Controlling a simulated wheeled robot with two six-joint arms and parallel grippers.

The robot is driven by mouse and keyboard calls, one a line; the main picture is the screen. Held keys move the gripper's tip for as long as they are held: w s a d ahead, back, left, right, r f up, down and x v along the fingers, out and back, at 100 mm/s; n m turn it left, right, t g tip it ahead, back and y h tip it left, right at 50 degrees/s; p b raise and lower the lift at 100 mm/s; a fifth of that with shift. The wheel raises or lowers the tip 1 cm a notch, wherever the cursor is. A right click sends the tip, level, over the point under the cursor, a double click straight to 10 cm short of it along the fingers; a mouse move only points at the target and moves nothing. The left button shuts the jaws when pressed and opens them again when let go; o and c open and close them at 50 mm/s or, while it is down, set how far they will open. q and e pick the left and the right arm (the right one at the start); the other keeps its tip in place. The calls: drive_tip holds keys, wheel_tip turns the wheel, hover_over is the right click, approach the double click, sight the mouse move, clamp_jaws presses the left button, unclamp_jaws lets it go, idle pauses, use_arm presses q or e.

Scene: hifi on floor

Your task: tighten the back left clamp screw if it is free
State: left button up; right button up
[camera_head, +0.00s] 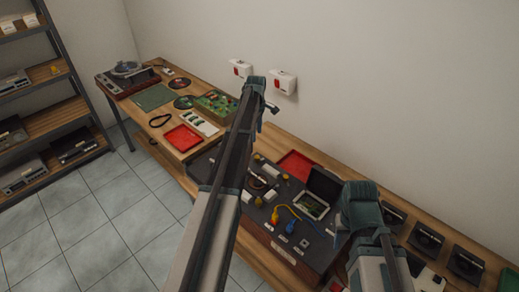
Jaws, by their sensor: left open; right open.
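My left arm (235,150) rises across the middle of the head view, over the bench, to a teal joint near the wall. My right arm (360,208) shows at the lower right, with a teal joint over the bench. I cannot make out the jaws of either gripper. A dark work unit (308,256) sits on the bench between the arms, with small yellow knobs, white blocks and cables on top. The back left clamp screw cannot be told apart at this size. My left arm hides part of the unit's left side.
A red tray (183,138), a green circuit board (216,104) and a turntable (124,69) are on the bench's left part. Another red tray (296,164) lies behind the unit. Several dark boxes (427,238) line the right. A shelf (52,118) stands at left; the tiled floor is clear.

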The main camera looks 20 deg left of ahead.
sight(257, 157)
use_arm(q)
drive_tip(key=shift+f, duration=0.15)
wheel_tip(257, 157, down, 14)
drive_tip(key=b, duration=1.4)
drive_tip(key=shift+r, duration=0.2)
clamp_jaws()
